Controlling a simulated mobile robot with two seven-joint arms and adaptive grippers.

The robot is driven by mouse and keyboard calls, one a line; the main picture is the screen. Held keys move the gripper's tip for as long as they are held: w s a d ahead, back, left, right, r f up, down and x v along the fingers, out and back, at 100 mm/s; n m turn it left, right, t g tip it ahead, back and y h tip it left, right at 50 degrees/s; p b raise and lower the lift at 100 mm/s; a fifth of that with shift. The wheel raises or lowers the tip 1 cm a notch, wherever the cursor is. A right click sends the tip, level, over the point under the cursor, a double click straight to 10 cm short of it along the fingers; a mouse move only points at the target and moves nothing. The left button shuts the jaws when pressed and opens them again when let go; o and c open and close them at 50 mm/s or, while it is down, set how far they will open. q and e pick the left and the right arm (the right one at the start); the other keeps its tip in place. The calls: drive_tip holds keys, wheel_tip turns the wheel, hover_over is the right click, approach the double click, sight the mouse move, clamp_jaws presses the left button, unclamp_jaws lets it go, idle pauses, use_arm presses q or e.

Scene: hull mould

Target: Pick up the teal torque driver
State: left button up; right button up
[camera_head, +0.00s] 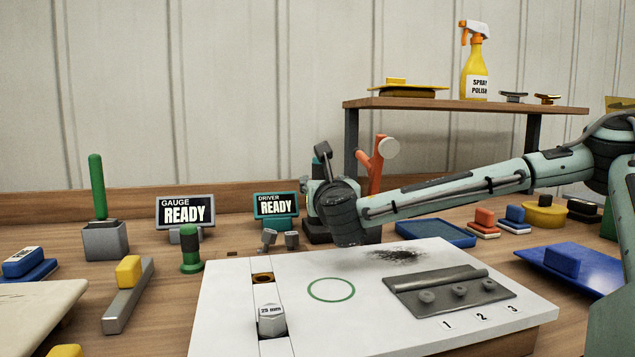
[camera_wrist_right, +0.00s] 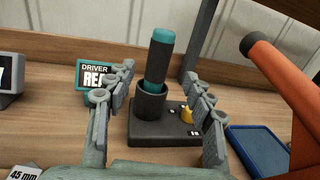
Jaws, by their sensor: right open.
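The torque driver (camera_wrist_right: 158,62), with a teal body and dark grip parts, stands nearly upright in a dark round holder (camera_wrist_right: 150,103) on a black base (camera_wrist_right: 165,134) in the right wrist view. My right gripper (camera_wrist_right: 159,76) is open, with one finger on each side of the driver in that view. I cannot tell how far the fingers reach around it, and no contact shows. In the head view my right wrist largely hides the driver and its holder. My left gripper is not in view.
A teal-framed DRIVER READY display (camera_head: 277,206) stands left of the holder. An orange-red upright (camera_wrist_right: 275,75) and a blue tray (camera_wrist_right: 258,150) are at its right. The white work board (camera_head: 225,310) lies in front. A wooden shelf (camera_head: 440,104) stands behind.

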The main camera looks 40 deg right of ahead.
sight(320, 175)
drive_tip(key=shift+w+d, duration=0.4)
drive_tip(key=shift+w, duration=0.1)
drive_tip(key=x, duration=0.7)
drive_tip(key=shift+a+p, duration=0.1)
drive_tip(key=shift+p, duration=0.3)
drive_tip(key=shift+w+r, duration=0.1)
drive_tip(key=c, duration=0.9)
drive_tip(key=shift+c, duration=1.4)
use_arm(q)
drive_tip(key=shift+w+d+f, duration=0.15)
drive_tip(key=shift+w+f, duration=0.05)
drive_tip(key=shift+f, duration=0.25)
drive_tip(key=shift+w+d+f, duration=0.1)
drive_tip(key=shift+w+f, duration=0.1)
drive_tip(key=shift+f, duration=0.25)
